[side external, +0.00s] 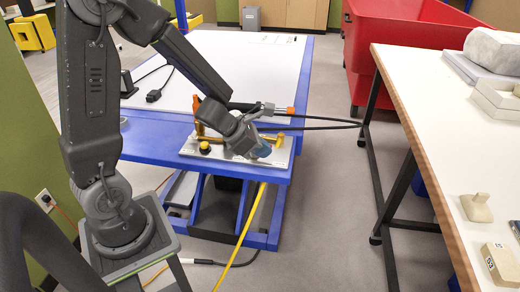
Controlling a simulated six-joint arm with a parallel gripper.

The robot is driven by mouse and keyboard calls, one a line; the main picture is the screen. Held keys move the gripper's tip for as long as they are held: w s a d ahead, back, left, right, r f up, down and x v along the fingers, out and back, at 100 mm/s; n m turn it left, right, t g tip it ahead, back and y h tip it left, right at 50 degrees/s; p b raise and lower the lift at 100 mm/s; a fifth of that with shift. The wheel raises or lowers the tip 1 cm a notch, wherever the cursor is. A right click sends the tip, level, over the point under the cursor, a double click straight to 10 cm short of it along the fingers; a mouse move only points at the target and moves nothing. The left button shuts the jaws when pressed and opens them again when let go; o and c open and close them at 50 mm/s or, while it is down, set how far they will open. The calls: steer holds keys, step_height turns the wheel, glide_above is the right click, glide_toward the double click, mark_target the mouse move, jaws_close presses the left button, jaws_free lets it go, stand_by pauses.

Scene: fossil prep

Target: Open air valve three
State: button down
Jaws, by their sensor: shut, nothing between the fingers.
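A pale metal plate (222,153) carrying a brass air manifold (213,139) lies at the near right corner of the blue lift table. A black and yellow knob (205,148) sits at the plate's left end. My gripper (260,152) is low over the right part of the plate, shut and empty. A blue part shows at its tip; I cannot tell whether it is a valve handle or touching the fingers. My wrist hides part of the manifold. Valve numbers are too small to read, so I cannot tell which is valve three or how it is set.
The blue table (150,140) has a wide white top with a black cable and connector (154,95). Black hoses (315,123) run right from the manifold. A white workbench (440,120) with blocks stands right, a red bin (400,40) behind. Open floor lies between.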

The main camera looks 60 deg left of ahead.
stand_by(0.8)
steer(key=shift+a+r, duration=0.1)
steer(key=shift+r, duration=0.15)
steer(key=v, duration=1.3)
steer(key=shift+s, duration=0.15)
